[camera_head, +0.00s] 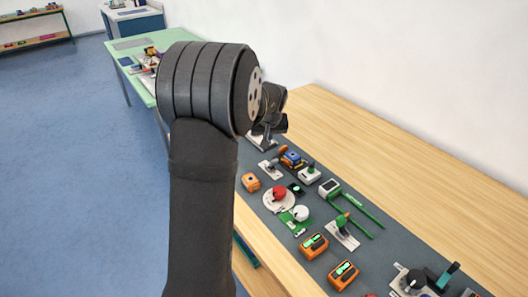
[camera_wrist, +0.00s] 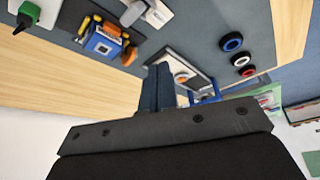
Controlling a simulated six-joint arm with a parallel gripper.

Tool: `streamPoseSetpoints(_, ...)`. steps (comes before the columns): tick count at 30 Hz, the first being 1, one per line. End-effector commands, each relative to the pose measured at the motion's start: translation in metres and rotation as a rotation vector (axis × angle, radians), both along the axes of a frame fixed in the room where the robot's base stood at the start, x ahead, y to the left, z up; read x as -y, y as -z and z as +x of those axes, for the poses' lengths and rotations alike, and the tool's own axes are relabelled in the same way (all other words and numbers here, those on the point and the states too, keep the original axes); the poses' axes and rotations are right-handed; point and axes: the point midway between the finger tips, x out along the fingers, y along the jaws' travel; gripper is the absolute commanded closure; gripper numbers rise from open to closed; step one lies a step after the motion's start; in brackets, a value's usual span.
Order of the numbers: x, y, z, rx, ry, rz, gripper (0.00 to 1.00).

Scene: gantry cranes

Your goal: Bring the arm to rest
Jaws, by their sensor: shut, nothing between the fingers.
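My gripper (camera_wrist: 158,88) shows in the wrist view as a dark mount with its fingers together, shut and empty. It is above the grey mat (camera_head: 365,243) on the bench. In the head view my own thick dark arm rises through the middle and hides most of the gripper; only dark wrist parts show to the right of the arm. In the wrist view a blue block-like device with orange and yellow parts (camera_wrist: 104,42) lies to the left of the fingers. A dark-framed tray (camera_wrist: 187,62) lies just beyond the fingertips.
The wooden bench (camera_head: 400,150) runs along a white wall. Orange boxes (camera_head: 343,274), a red knob (camera_head: 279,193), a white ball (camera_head: 301,213) and green rails (camera_head: 358,211) crowd the mat. A green table (camera_head: 135,60) stands behind. Bare wood lies along the wall side.

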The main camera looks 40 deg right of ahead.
Motion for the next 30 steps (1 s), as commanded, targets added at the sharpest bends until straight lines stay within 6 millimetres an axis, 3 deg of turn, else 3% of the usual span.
streamPoseSetpoints(5,0.0,0.009,0.0,-0.002,0.0,0.002,1.0)
streamPoseSetpoints(18,0.0,0.072,0.0,-0.002,0.0,0.002,1.0)
streamPoseSetpoints(30,0.0,0.07,-0.011,0.0,0.0,0.0,1.0)
